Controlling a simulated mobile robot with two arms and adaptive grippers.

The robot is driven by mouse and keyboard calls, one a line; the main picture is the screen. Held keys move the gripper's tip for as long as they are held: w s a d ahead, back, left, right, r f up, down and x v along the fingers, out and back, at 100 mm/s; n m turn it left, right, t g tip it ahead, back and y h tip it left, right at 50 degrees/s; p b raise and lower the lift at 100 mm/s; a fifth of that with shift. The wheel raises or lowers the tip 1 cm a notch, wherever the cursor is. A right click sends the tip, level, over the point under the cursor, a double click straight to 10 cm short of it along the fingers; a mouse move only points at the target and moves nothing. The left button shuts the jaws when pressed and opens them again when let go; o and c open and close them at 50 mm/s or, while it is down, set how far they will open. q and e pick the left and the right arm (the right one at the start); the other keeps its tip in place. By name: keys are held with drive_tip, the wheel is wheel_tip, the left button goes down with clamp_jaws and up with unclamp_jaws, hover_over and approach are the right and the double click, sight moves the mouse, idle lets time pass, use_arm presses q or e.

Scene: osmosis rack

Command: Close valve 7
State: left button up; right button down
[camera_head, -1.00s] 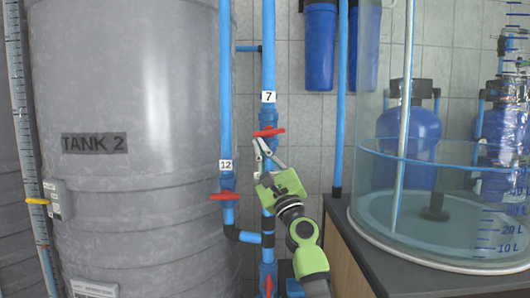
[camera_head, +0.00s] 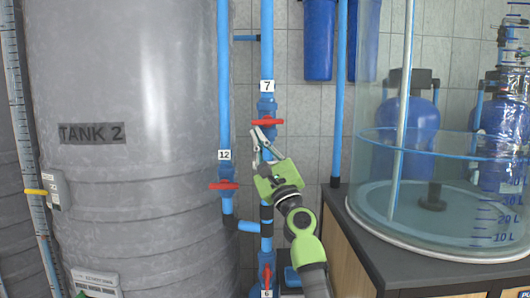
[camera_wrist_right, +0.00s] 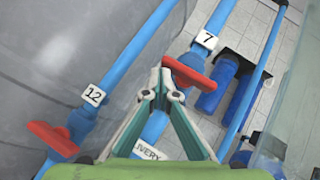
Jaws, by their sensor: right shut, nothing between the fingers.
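Valve 7 has a red handle (camera_head: 267,122) below the white label 7 (camera_head: 267,86) on a vertical blue pipe. The handle lies across the pipe, about level. My right gripper (camera_head: 256,131), green with grey fingers, is just below the handle's left end. In the right wrist view, its fingers (camera_wrist_right: 163,73) meet at their tips with nothing between them. There the tips appear beside the near end of the red handle (camera_wrist_right: 189,74); I cannot tell whether they touch it. My left gripper is out of view.
Valve 12's red handle (camera_head: 224,186) lies across the neighbouring pipe to the lower left. Another red handle (camera_head: 267,277), upright, is lower on valve 7's pipe. The grey Tank 2 (camera_head: 130,210) stands left; a clear tank (camera_head: 375,215) on a dark counter stands right.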

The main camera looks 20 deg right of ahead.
drive_tip(key=v, duration=1.1)
drive_tip(key=w+a+f+n+g+h, duration=0.15)
drive_tip(key=f+n+g, duration=0.25)
drive_tip(key=f, duration=1.4)
drive_tip(key=w+a+f+n+g, duration=0.1)
drive_tip(key=w+f+n+g, duration=0.2)
drive_tip(key=f, duration=1.5)
drive_tip(key=s+f+n+g, duration=0.2)
drive_tip(key=s+f, duration=0.1)
drive_tip(key=f, duration=0.6)
drive_tip(key=s+f+n+g, duration=0.2)
drive_tip(key=f+n, duration=0.1)
drive_tip(key=f, duration=0.6)
drive_tip(key=s+f+n+g+h, duration=0.2)
drive_tip(key=s+f+n+g, duration=0.7)
drive_tip(key=s+f, duration=2.3)
drive_tip(key=s+d+f+n+g, duration=0.1)
drive_tip(key=s+f+n, duration=0.1)
drive_tip(key=s, duration=0.7)
drive_tip(key=s+d+f+n+g, duration=0.1)
drive_tip(key=s+f+n, duration=0.2)
drive_tip(key=s, duration=0.7)
drive_tip(key=s+d+f+n+g+p, duration=0.1)
drive_tip(key=s+f+n+g, duration=0.1)
drive_tip(key=s, duration=0.7)
drive_tip(key=shift+s+d+f+n+h, duration=0.2)
drive_tip(key=shift+d+f+n+h, duration=0.25)
drive_tip(key=shift+f, duration=0.3)
